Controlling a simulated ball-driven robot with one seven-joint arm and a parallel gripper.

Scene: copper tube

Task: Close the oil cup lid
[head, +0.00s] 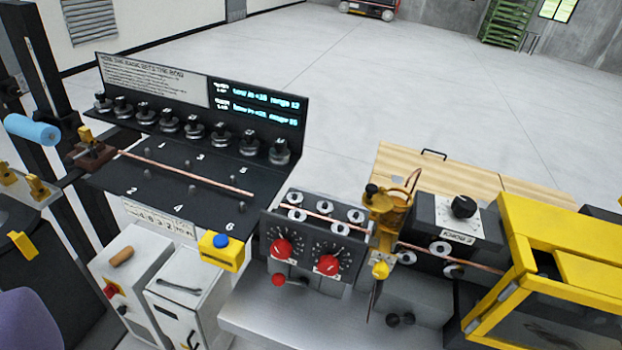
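The oil cup (388,214) is a brass-orange cup right of centre, above the copper tube, between the red-knob block and the grey block. Its lid (413,181) appears as a thin copper-coloured disc standing steeply up at the cup's right rim, so the cup looks open. A small dark knob sits at the cup's left side. The copper tube (318,212) runs under or behind the cup; the crossing is partly hidden. My gripper is not in view, so its distance from the cup cannot be told.
A block with red knobs (281,249) stands left of the cup. A grey block with a black knob (462,207) and a yellow-framed guard (525,235) stand to the right. A wooden bench top (440,172) lies behind. A yellow box with blue button (221,250) is lower left.

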